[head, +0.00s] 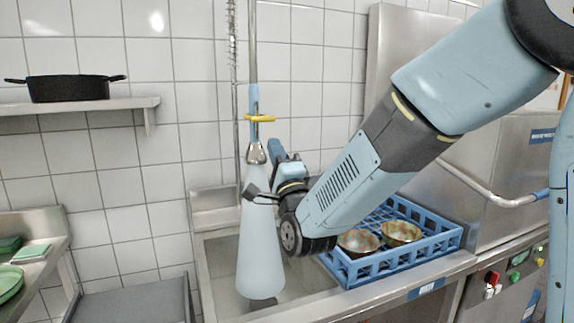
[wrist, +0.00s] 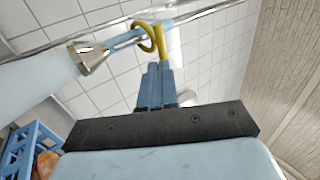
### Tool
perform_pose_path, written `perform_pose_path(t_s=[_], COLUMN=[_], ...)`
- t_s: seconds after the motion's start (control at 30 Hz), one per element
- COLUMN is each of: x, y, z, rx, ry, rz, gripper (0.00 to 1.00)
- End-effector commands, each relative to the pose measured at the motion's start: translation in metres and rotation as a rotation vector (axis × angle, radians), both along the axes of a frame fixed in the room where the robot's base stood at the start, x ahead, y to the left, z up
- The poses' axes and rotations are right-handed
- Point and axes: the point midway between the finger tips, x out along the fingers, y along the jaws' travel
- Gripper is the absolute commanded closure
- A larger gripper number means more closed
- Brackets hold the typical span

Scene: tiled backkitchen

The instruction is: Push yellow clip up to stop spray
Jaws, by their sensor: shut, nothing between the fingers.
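The yellow clip (head: 261,118) sits around the blue spray handle (head: 253,98), above the chrome nozzle (head: 256,153). A wide white cone of spray (head: 260,245) comes down from the nozzle to the sink. My gripper (head: 273,143) is just right of the nozzle and a little below the clip, fingers pointing up. In the wrist view, my gripper (wrist: 157,66) is shut and empty, its tips just below the clip (wrist: 161,43). I cannot tell whether they touch it. The nozzle (wrist: 89,57) and spray (wrist: 35,78) are to the left there.
A blue crate (head: 400,266) with metal bowls (head: 402,232) stands right of the spray on the steel counter. A black pot (head: 68,88) is on a wall shelf (head: 90,106). Green dishes (head: 30,253) lie at far left. A steel machine stands at right.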

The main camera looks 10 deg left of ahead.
Motion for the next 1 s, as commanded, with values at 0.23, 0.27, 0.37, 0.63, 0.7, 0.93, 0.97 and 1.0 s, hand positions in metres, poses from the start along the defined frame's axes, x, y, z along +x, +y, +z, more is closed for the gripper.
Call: perform_pose_path(t_s=[0.23,0.27,0.37,0.63,0.7,0.93,0.97,1.0], x=[0.03,0.033,0.04,0.05,0.05,0.049,0.049,0.048], y=[0.018,0.02,0.025,0.029,0.029,0.03,0.03,0.032], z=[0.023,0.025,0.032,0.038,0.038,0.039,0.04,0.042], rx=[0.0,0.0,0.001,0.0,0.0,0.0,0.0,0.001], ry=[-0.002,-0.001,-0.001,0.0,0.0,0.0,0.0,-0.001], rz=[-0.001,-0.001,0.0,-0.001,-0.001,-0.001,0.0,0.003], gripper=[1.0,1.0,1.0,1.0,1.0,1.0,1.0,1.0])
